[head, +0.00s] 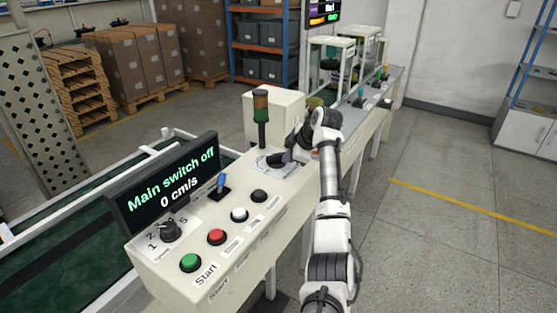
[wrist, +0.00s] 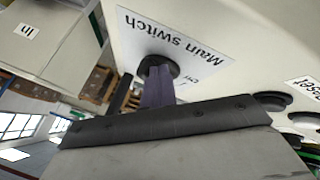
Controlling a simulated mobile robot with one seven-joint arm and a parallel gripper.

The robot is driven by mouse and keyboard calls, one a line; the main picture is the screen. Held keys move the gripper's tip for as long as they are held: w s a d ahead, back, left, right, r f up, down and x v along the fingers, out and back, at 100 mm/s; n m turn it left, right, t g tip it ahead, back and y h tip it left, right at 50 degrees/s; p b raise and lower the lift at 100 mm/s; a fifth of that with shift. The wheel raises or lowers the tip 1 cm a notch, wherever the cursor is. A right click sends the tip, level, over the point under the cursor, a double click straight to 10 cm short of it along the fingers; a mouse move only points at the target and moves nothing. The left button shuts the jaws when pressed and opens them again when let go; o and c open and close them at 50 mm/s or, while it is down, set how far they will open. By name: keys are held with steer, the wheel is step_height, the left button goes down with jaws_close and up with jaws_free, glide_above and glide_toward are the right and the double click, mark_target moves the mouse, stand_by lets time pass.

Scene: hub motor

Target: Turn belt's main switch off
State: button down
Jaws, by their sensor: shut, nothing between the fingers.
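The main switch shows in the wrist view as a round black knob (wrist: 160,65) beside the printed "Main switch" label (wrist: 180,40). In the head view its label plate (head: 262,163) lies at the far end of the control panel, and my gripper hides the knob. My gripper (head: 277,160) is shut with nothing held, low over that plate. In the wrist view its narrow fingers (wrist: 157,94) point at the knob and cover part of it; I cannot tell whether they touch it. The display (head: 165,180) reads "Main switch off" and "0 cm/s".
The panel (head: 200,285) carries a green button (head: 190,262), a red button (head: 216,236), a white button (head: 239,214), a black button (head: 259,196), a speed knob (head: 170,231) and a blue-handled lever (head: 221,184). A signal tower (head: 261,115) stands close to my gripper. Floor at right is clear.

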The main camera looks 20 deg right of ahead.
steer(key=shift+w+d, duration=0.8)
steer(key=shift+w, duration=0.4)
steer(key=shift+w+r, duration=0.15)
steer(key=shift+w, duration=0.1)
stand_by(0.3)
steer(key=shift+d, duration=0.1)
